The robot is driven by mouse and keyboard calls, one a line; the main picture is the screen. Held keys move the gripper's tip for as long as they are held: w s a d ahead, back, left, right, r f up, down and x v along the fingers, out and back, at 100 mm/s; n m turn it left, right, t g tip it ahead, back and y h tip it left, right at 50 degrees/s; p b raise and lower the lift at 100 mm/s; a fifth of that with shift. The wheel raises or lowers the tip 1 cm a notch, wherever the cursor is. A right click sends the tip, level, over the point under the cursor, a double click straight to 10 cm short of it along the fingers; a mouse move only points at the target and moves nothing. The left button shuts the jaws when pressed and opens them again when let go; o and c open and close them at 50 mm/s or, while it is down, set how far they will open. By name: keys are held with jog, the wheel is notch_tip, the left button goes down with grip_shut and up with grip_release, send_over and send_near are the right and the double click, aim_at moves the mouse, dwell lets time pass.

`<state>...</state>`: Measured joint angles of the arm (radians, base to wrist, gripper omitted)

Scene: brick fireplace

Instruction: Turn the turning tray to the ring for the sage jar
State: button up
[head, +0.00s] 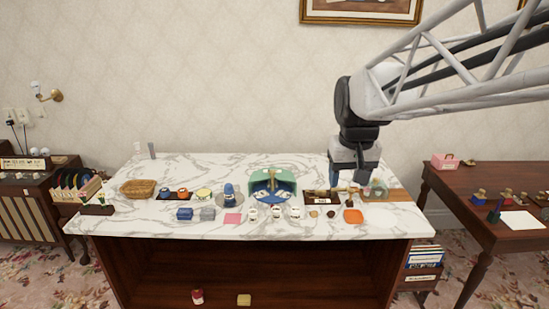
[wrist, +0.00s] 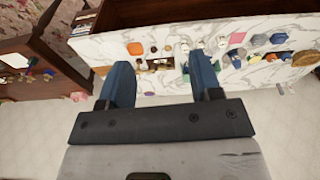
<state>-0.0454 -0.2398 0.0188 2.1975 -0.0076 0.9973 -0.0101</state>
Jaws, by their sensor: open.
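The turning tray (head: 268,194) appears as a blue round piece with white marks, under a green half-round hood (head: 287,178) at the middle of the marble table. Several small white jars with dark marks, including one (head: 252,213), stand in front of it; I cannot read which is the sage jar. The rings on the tray are too small to tell apart. My gripper (wrist: 160,78) is open and empty. In the head view it (head: 354,184) hangs over the table's right part, right of the hood and apart from it. In the wrist view a finger partly hides the hood.
A dark block with a white label (head: 322,199) stands between hood and gripper. An orange square (head: 353,216) lies at the front right. A blue bell-like object (head: 229,194), small boxes and a basket (head: 138,188) stand left. The table's back strip is mostly clear.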

jog(key=w+a, duration=0.3)
jog(key=w, duration=1.3)
jog(key=n+g, duration=0.2)
send_over(272, 171)
jog(key=f, duration=1.3)
jog(key=s+f, duration=0.1)
jog(key=f, duration=0.6)
jog(key=shift+d, duration=0.3)
jog(key=shift+w+a+f, duration=0.25)
jog(key=shift+w+f, duration=0.25)
jog(key=shift+f, duration=0.15)
jog(key=shift+f, duration=3.8)
grip_shut()
